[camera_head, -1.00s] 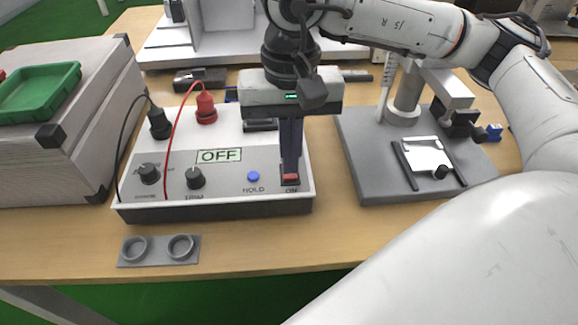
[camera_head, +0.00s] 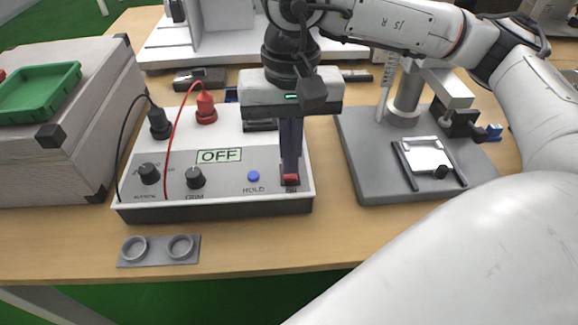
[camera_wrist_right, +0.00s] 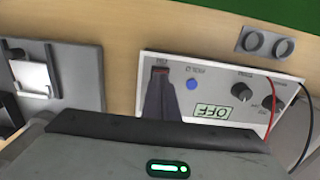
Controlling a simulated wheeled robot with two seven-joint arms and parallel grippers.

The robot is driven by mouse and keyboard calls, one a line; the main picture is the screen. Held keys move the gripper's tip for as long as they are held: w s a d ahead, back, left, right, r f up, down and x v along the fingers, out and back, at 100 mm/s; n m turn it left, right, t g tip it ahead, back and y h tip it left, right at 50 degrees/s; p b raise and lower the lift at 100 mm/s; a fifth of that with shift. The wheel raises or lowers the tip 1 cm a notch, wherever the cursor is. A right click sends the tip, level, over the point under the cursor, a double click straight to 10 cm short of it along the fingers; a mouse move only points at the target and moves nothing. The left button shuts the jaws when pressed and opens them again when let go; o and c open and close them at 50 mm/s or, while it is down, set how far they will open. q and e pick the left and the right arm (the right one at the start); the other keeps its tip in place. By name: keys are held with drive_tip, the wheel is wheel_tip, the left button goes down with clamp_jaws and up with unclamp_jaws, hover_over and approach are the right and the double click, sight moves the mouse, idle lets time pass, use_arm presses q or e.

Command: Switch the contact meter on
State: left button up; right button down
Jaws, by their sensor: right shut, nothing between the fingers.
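The contact meter (camera_head: 225,180) is a grey and white box on the table, and its display (camera_head: 219,156) reads OFF. A red rocker switch (camera_head: 290,179) sits at its front right corner, right of the blue HOLD button (camera_head: 253,176). My right gripper (camera_head: 290,172) points down with its fingers shut and empty, the tips at the switch. They cover part of it, and I cannot tell how hard they touch. In the right wrist view the fingertips (camera_wrist_right: 159,76) reach the switch on the meter (camera_wrist_right: 215,75). My left gripper is out of view.
Black and red leads plug into the meter's back left. A grey two-ring holder (camera_head: 158,250) lies in front. A grey stand with a white plate (camera_head: 427,156) is to the right. A grey case with a green tray (camera_head: 40,92) is on the left.

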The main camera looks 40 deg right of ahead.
drive_tip(key=shift+f+b, duration=0.9)
idle(0.4)
drive_tip(key=shift+r, duration=0.2)
drive_tip(key=shift+r+p, duration=2.1)
drive_tip(key=shift+r, duration=1.25)
